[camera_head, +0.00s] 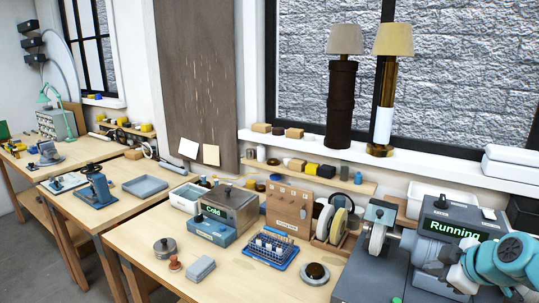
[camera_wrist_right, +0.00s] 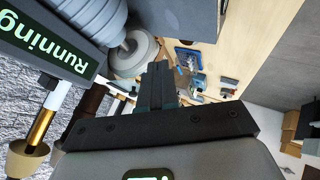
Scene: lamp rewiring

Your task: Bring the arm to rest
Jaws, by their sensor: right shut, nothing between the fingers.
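My right arm comes in at the lower right of the head view, in front of the grey machine (camera_head: 459,218) with the green "Running" display. In the right wrist view my right gripper (camera_wrist_right: 157,78) is shut, its fingers together with nothing between them. The machine's "Running" panel (camera_wrist_right: 52,48) and its round wheel (camera_wrist_right: 134,52) show close beside the fingers. I cannot tell the exact gap. My left gripper is in neither view.
Two lamps (camera_head: 341,95) (camera_head: 386,95) stand on the windowsill. Bare wood shows at the bench's front left.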

